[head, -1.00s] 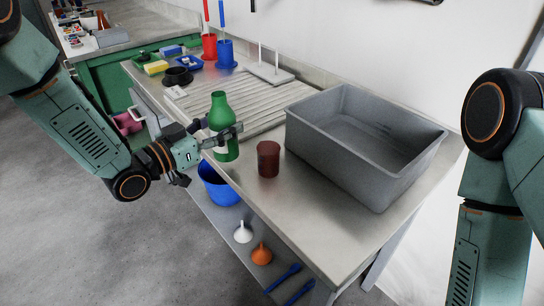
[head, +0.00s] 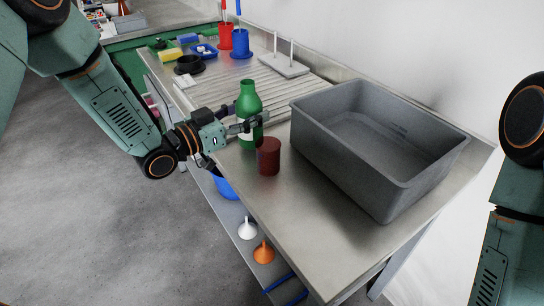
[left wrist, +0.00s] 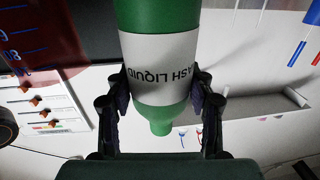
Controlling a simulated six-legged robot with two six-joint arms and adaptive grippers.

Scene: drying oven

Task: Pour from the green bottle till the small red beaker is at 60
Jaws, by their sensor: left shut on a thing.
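The green bottle (head: 248,97) with a white label stands upright in my left gripper (head: 250,125), just behind and left of the small red beaker (head: 268,156). In the left wrist view the bottle (left wrist: 158,20) fills the middle, with a finger on each side of its body. That view is upside down, so the bottle's neck points down in it. The beaker (left wrist: 40,40) shows there at the upper left, with blue marks and numbers. The beaker stands on the steel bench; I cannot tell its liquid level. My right gripper is out of view.
A large grey bin (head: 375,185) stands right of the beaker on the bench (head: 290,240). A ridged draining area (head: 290,90) lies behind. A white funnel (head: 247,230) and an orange funnel (head: 263,252) are on the shelf below, by a blue bucket (head: 226,187). The bench front is clear.

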